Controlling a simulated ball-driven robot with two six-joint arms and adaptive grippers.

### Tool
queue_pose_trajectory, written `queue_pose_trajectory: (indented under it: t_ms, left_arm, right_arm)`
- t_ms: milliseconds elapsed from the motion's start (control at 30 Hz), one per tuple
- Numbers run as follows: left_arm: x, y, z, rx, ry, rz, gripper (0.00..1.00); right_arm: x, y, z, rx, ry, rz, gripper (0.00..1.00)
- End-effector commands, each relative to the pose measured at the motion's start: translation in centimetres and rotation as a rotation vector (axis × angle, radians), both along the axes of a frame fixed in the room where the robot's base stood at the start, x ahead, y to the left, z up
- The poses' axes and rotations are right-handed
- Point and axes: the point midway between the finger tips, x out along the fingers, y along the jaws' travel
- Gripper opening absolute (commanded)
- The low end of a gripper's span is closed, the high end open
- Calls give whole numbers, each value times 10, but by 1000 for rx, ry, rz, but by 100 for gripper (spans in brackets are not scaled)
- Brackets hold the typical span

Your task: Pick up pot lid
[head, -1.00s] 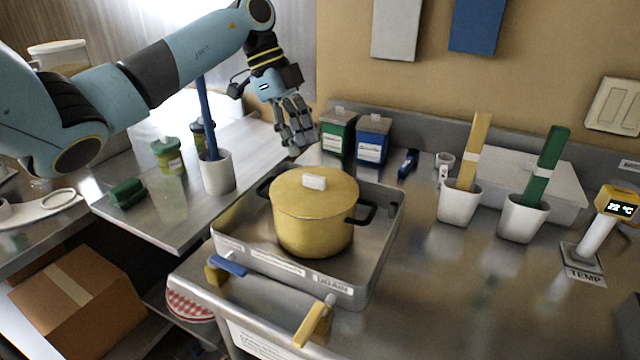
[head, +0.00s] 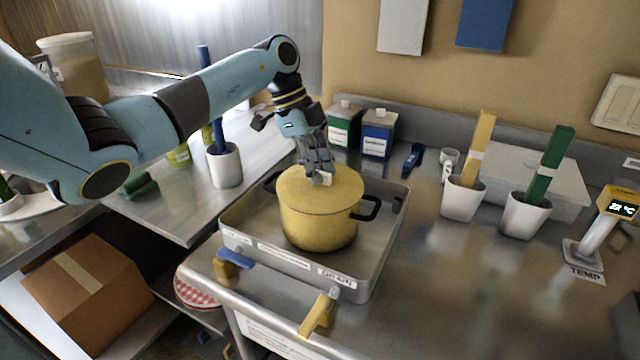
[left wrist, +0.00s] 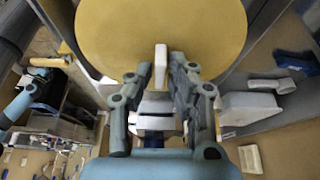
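The pot lid (head: 297,188) is round and yellow with a white block knob (head: 325,178), and sits on the yellow pot (head: 318,228). My left gripper (head: 319,174) is over the lid, its fingers pointing down at the knob. In the left wrist view the lid (left wrist: 205,25) fills the top, and the knob (left wrist: 161,62) stands between the fingertips of my left gripper (left wrist: 162,68). Small gaps show on both sides of the knob, so the fingers look open around it. The fingers partly hide the knob in the head view. My right gripper is not in view.
The pot stands in a metal drain tray (head: 375,270) on the steel counter. Green (head: 343,127) and blue (head: 376,134) canisters stand close behind. White cups (head: 461,199) holding a yellow and a green paddle stand to the right. A white cup (head: 224,167) is on the left.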

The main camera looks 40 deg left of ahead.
Motion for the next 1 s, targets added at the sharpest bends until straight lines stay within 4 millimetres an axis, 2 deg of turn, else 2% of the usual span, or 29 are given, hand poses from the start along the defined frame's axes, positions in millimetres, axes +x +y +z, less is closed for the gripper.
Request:
queue_pose_trajectory:
  t_ms: [33,100,133,633,767,900,1000]
  left_arm:
    - [0,0,0,0,0,0,10]
    - [0,0,0,0,0,0,1]
    - [0,0,0,0,0,0,0]
    - [1,0,5,0,-3,-1,0]
    - [1,0,17,2,-5,-1,0]
    - [1,1,41,3,-7,-2,0]
    - [1,-25,53,-2,-7,-6,0]
  right_arm:
    - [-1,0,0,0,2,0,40]
    - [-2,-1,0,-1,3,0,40]
    - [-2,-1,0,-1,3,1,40]
    - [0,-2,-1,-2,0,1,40]
    - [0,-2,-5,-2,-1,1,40]
    - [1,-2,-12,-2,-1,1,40]
    - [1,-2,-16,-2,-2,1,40]
